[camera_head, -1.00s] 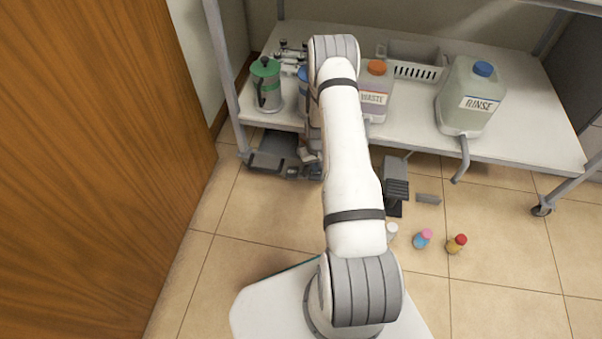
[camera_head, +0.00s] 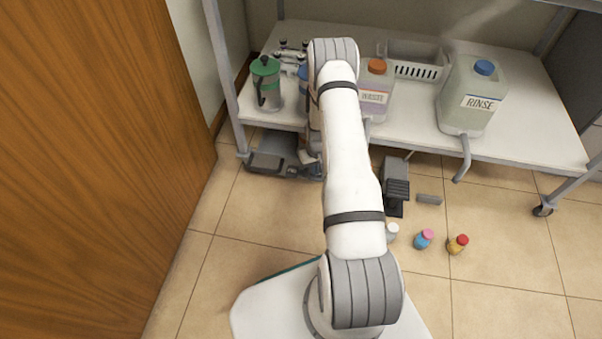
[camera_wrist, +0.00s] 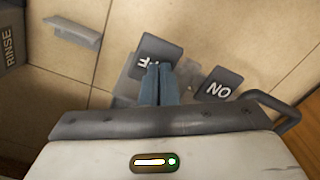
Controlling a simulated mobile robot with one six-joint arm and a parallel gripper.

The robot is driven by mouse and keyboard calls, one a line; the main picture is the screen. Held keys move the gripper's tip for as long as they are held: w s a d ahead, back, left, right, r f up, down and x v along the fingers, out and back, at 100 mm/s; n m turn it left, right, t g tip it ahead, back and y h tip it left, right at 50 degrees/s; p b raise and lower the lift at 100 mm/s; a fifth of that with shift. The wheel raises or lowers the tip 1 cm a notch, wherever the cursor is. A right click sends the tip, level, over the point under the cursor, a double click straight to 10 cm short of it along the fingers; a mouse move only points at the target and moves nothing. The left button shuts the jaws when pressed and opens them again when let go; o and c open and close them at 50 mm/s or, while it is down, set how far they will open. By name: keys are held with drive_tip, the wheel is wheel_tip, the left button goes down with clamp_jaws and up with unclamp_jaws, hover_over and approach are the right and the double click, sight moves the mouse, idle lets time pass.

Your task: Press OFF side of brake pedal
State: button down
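In the wrist view the OFF side (camera_wrist: 160,52) of the brake pedal is a dark grey pad with white letters, partly covered by my fingers. The ON side (camera_wrist: 221,87) is a separate dark pad to its right. My gripper (camera_wrist: 160,70) has its two blue-grey fingers together, with nothing seen between them. The fingertips overlap the lower part of the OFF pad; I cannot tell whether they touch it. In the head view my arm hides the gripper. A dark ridged grey block (camera_head: 397,187) stands right of the arm under the shelf edge.
A grey bar (camera_head: 429,199) and small capped bottles (camera_head: 423,239) are on the tiles to the right. The shelf (camera_head: 530,140) holds a RINSE jug (camera_head: 470,118), a WASTE jug (camera_head: 376,106) and a green-lidded jar (camera_head: 265,96). A wooden panel (camera_head: 90,170) stands left.

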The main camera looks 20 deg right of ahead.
drive_tip(key=shift+f, duration=0.25)
drive_tip(key=shift+r, duration=0.2)
drive_tip(key=shift+r+p, duration=2)
drive_tip(key=shift+r, duration=1.4)
